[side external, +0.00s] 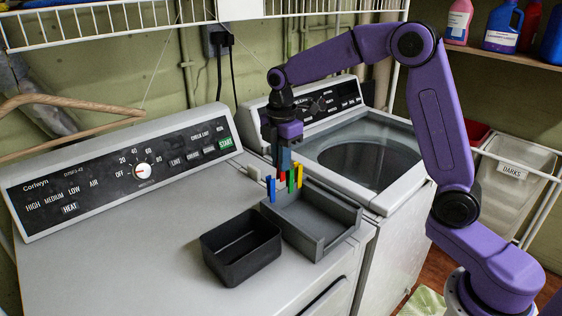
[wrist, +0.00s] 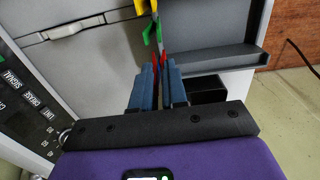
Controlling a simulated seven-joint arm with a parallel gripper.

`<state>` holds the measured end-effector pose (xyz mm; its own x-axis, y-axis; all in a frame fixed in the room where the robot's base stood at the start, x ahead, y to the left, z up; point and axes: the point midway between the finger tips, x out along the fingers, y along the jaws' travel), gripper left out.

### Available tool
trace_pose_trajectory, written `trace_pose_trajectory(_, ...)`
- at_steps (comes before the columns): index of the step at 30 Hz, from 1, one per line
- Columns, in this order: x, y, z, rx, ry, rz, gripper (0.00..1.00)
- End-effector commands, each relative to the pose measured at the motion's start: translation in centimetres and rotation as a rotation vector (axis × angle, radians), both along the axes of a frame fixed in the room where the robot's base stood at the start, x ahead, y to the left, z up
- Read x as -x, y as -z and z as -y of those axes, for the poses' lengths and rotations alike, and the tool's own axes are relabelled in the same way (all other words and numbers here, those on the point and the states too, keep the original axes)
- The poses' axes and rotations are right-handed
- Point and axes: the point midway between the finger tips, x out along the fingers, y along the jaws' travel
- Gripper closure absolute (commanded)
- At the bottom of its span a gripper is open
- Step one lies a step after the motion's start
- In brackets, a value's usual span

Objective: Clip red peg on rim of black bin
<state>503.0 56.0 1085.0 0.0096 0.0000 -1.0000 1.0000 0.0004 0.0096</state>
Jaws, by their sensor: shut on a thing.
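My gripper (side external: 284,163) points down over the back left wall of the grey tray, shut on the red peg (side external: 281,179). In the wrist view the red peg (wrist: 159,72) shows as a thin strip between the two blue-grey fingers (wrist: 160,82). The peg is at the tray's rim; I cannot tell whether it still touches it. The black bin (side external: 240,262) is an empty, open rectangular box on the white machine top, in front and to the left of the tray. The rim of the bin is bare.
The grey tray (side external: 340,224) stands right of the bin. A blue peg (side external: 271,188), a green peg (side external: 291,181) and a yellow peg (side external: 299,175) stand close around the red one. A control panel (side external: 125,172) rises behind. The machine top at left is clear.

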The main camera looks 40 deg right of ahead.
Motion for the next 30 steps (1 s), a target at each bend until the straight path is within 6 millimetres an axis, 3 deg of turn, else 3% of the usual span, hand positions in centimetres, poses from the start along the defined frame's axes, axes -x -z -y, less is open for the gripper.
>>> trace_pose_trajectory(11, -0.1, -0.8, 0.0, 0.000, 0.000, 0.002, 1.00)
trace_pose_trajectory(20, -0.1, -7.7, 0.0, -0.002, 0.001, 0.007, 1.00)
trace_pose_trajectory(30, 0.8, -7.4, -2.9, -0.005, 0.366, -0.004, 1.00)
